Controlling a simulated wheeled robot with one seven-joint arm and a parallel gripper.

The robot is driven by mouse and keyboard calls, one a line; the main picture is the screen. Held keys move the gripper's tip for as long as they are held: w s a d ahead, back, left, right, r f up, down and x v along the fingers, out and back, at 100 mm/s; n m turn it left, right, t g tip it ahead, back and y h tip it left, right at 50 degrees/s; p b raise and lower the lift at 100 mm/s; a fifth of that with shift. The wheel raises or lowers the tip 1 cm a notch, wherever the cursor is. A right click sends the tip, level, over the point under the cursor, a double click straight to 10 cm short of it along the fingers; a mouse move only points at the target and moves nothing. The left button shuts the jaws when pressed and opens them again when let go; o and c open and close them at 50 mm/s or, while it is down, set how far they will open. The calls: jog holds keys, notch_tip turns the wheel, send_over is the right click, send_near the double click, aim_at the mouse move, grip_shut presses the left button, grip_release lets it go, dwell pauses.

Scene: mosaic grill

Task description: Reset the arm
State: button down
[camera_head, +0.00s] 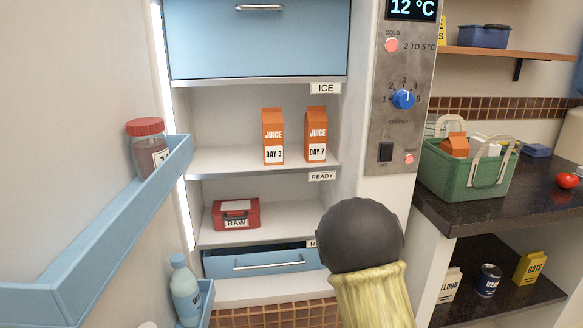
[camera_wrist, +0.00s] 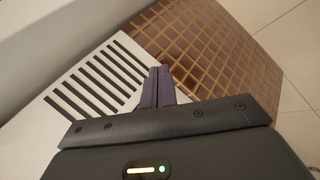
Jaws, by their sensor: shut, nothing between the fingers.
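My gripper (camera_wrist: 159,86) is in the wrist view, its two dark fingers together with nothing between them. Below and beyond the fingers are a white slotted vent panel (camera_wrist: 97,80) and a brown tiled surface (camera_wrist: 215,50). In the head view my arm rises at the lower middle right, in front of the open fridge (camera_head: 255,158). The fingers cannot be made out in that view. The arm hides part of the fridge's lower right side and of the blue drawer (camera_head: 265,262).
The fridge door with its blue shelf (camera_head: 100,235) stands open at left. Two juice cartons (camera_head: 272,137) (camera_head: 316,135) and a red RAW box (camera_head: 236,214) sit inside. At right, a green basket (camera_head: 465,180) stands on the dark counter (camera_head: 545,208), near a tomato (camera_head: 567,181).

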jog(key=s+a+r+m+g+y, duration=0.1)
jog(key=s+a+r+m+g, duration=0.1)
jog(key=s+r+m, duration=0.5)
jog(key=s+a+r+m+g+y, duration=0.2)
jog(key=s+a+r+m+g, duration=0.15)
jog(key=s, duration=0.75)
notch_tip(320, 180, up, 32)
jog(key=d+p, duration=0.1)
jog(key=p, duration=3.1)
jog(key=shift+t, duration=0.35)
jog(key=shift+w, duration=0.1)
